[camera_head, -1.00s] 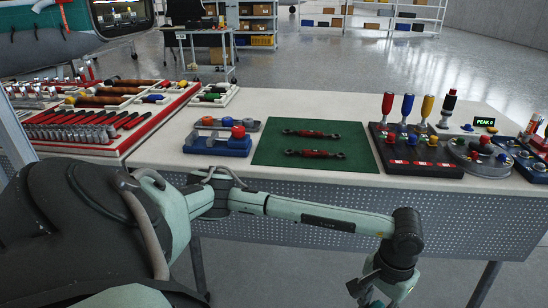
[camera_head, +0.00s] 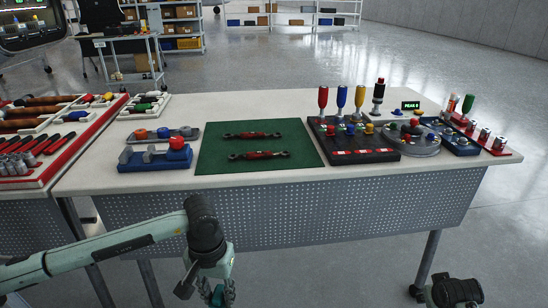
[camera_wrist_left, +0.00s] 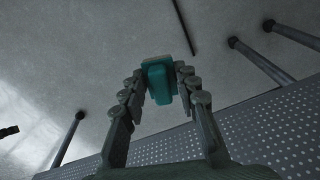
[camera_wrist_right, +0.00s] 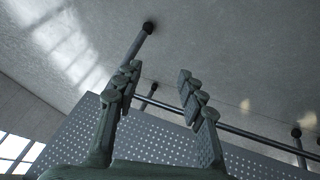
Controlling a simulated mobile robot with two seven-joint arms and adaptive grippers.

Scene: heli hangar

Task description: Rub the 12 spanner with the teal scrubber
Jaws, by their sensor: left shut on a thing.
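My left gripper (camera_head: 216,292) hangs low in front of the table. In the left wrist view its fingers (camera_wrist_left: 160,88) are shut on the teal scrubber (camera_wrist_left: 160,82), a teal block with a paler edge. A bit of teal (camera_head: 217,296) shows between the fingers in the head view. My right gripper (camera_wrist_right: 156,82) is open and empty in its wrist view. I cannot make out which tool is the 12 spanner. Several red-and-metal tools (camera_head: 20,158) lie in the red-edged tray at the left, too small to read any numbers.
The white table (camera_head: 180,108) has a perforated front panel (camera_head: 330,205). A green mat (camera_head: 228,163) carries two red turnbuckle-like parts. A blue holder (camera_head: 155,160) stands left of it. A black stand (camera_head: 365,150) with coloured handles stands at the right. Open floor lies right of the table.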

